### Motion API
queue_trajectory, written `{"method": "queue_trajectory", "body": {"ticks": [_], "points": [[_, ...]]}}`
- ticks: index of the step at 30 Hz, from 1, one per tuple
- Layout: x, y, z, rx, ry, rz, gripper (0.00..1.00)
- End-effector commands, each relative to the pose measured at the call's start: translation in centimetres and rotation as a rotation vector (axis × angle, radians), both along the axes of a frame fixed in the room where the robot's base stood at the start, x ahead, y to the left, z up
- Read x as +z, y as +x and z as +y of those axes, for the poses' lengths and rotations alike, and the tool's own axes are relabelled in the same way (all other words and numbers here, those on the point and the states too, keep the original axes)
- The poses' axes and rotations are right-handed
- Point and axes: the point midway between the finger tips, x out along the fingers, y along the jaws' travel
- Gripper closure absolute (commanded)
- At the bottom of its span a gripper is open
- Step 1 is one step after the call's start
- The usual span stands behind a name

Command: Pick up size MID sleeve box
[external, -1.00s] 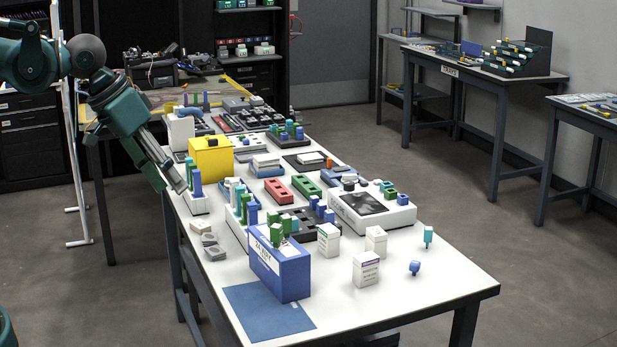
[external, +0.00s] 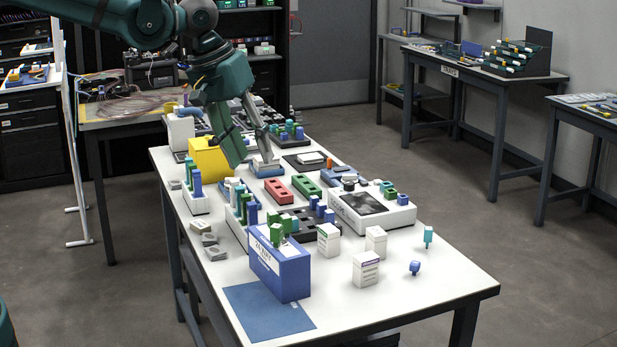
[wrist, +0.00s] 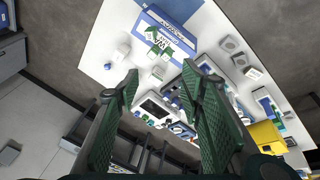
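Three small white sleeve boxes stand upright on the white table in the external view. One with a green-edged label (external: 328,241) is beside the blue box, one (external: 376,240) is to its right, and one with a purple-edged label (external: 366,270) is nearer the front. The size print is too small to read, so I cannot tell which is MID. In the wrist view a small white box (wrist: 122,52) shows beyond the fingers. My gripper (external: 256,160) is open and empty, above the table's back left part near the yellow box; its spread fingers also show in the wrist view (wrist: 163,82).
A blue box (external: 281,276) with green pieces on top stands at the front left by a blue mat (external: 265,316). A yellow box (external: 207,160), white splicer (external: 372,212) and several blocks crowd the table. The table's front right is mostly clear.

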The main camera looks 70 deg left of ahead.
Motion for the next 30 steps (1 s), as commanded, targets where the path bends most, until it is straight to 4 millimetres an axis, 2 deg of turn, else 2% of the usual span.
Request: {"method": "queue_trajectory", "body": {"ticks": [3, 17, 30], "points": [[0.0, 2.3, 0.1, 0.044, -0.015, 0.018, 0.62], [-2.0, 10.4, 0.3, 0.223, -0.067, 0.093, 0.62], [-5.6, 17.6, 0.6, 0.397, -0.105, 0.163, 0.62]]}}
